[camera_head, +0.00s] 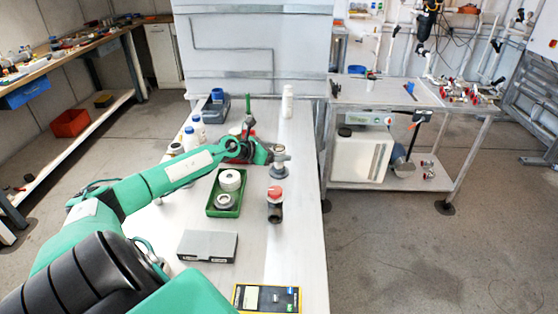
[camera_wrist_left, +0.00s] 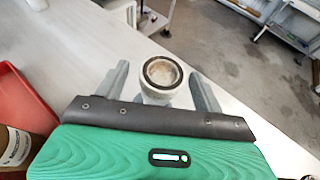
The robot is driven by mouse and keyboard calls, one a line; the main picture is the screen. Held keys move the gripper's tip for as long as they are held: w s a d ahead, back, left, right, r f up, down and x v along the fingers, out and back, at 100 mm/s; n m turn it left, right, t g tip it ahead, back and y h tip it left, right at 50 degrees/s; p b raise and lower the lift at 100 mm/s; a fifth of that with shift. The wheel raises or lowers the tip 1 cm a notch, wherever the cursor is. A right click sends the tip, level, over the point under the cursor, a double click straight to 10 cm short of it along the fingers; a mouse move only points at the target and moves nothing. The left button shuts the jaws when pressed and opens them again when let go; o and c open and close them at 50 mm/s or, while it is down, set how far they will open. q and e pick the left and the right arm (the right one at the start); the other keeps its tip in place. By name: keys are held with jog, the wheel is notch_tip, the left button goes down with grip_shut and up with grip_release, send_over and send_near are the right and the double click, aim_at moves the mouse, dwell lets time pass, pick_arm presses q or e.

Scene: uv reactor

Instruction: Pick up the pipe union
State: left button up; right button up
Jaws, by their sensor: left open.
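My left gripper (camera_head: 268,152) is open beside the fitting. In the left wrist view one finger is on each side of the fitting, with visible gaps. I cannot tell how deep the fingers reach around it. My right gripper is in neither view.
A red-capped dark fitting (camera_head: 275,205) stands nearer on the bench. A green tray (camera_head: 225,212) with white rings is left of it. A grey box (camera_head: 207,246) and yellow meter (camera_head: 266,298) lie in front. A white bottle (camera_head: 288,102) stands behind. A red bin (camera_wrist_left: 22,105) is beside my gripper.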

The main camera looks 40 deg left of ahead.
pick_arm(q)
jog(key=shift+x, duration=1)
jog(key=shift+w+d+f, duration=0.2)
jog(key=shift+w, duration=0.15)
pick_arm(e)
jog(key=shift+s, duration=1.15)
pick_arm(q)
jog(key=c, duration=1.1)
jog(key=shift+c, duration=0.5)
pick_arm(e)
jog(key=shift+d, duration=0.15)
pick_arm(q)
jog(key=shift+r, duration=0.15)
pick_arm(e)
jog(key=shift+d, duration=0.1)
